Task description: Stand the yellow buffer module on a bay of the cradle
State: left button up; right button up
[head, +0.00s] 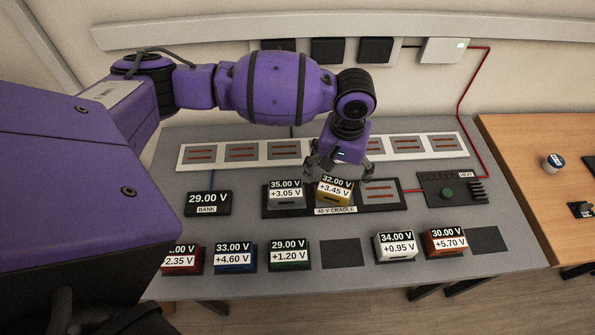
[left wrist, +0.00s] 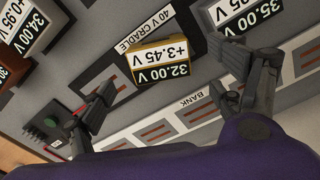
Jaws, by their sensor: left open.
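The yellow buffer module (head: 333,192), labelled 32.00 V and +3.45 V, stands upright on the middle bay of the 40 V cradle (head: 338,211). A grey module (head: 286,193), labelled 35.00 V, stands on the left bay. The right bay (head: 380,192) is empty. My left gripper (head: 343,170) is open just above and behind the yellow module. In the left wrist view the yellow module (left wrist: 164,62) shows between the spread fingers (left wrist: 165,102), with gaps on both sides. The module's underside is hidden. My right gripper is not in view.
Red, blue, green (head: 289,254), white (head: 396,246) and orange (head: 445,242) modules stand along the front, with an empty dark pad (head: 342,253) among them. A bank display (head: 208,203) is left of the cradle, a heat unit (head: 450,190) right. A striped strip (head: 283,151) runs behind.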

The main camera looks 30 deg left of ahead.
aim_at(335, 185)
pick_arm(q)
notch_tip(335, 185, up, 6)
jog(key=shift+f, duration=0.1)
